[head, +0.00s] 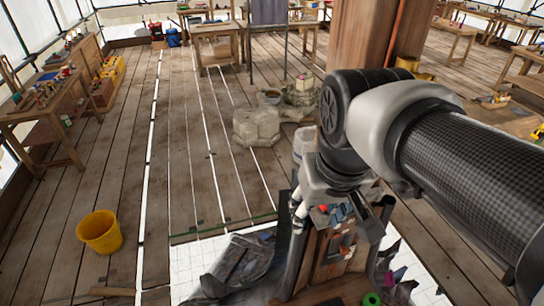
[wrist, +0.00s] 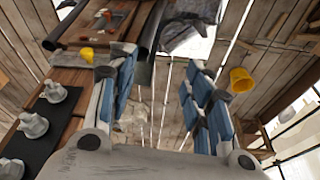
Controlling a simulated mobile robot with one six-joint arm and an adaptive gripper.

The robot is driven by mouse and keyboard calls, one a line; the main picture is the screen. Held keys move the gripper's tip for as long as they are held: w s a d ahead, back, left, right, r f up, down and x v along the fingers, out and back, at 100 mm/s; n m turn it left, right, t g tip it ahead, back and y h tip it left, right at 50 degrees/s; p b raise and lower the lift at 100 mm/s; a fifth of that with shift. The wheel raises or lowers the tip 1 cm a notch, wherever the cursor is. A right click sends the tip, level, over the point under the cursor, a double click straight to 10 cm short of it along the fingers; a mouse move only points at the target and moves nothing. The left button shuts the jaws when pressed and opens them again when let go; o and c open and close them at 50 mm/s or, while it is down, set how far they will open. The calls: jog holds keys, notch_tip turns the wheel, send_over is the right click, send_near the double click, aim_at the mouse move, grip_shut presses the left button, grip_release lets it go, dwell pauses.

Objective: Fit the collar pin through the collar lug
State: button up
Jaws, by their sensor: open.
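My gripper (head: 298,204) hangs over a wooden stand with small red and blue items in the head view. In the wrist view my gripper (wrist: 160,85) has its two blue-padded fingers wide apart, with nothing between them. Several grey metal fittings (wrist: 33,125) stand on a dark strip at the left of the wrist view, apart from the fingers. I cannot tell whether they belong to the collar. I cannot make out the collar pin or the collar lug in either view.
A yellow bucket (head: 100,232) stands on the plank floor at the left; it also shows in the wrist view (wrist: 240,80). A grey stone block (head: 257,127) stands beyond my gripper. A workbench (head: 45,110) is at the far left. A thick wooden post (head: 365,35) rises behind my arm.

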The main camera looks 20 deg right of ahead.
jog(key=s+a+f+n+t, duration=0.1)
jog(key=s+a+f, duration=0.1)
jog(key=s, duration=0.4)
jog(key=shift+a+f, duration=0.25)
jog(key=shift+f, duration=0.65)
notch_tip(320, 180, down, 28)
jog(key=b, duration=2.8)
jog(key=shift+t, duration=0.3)
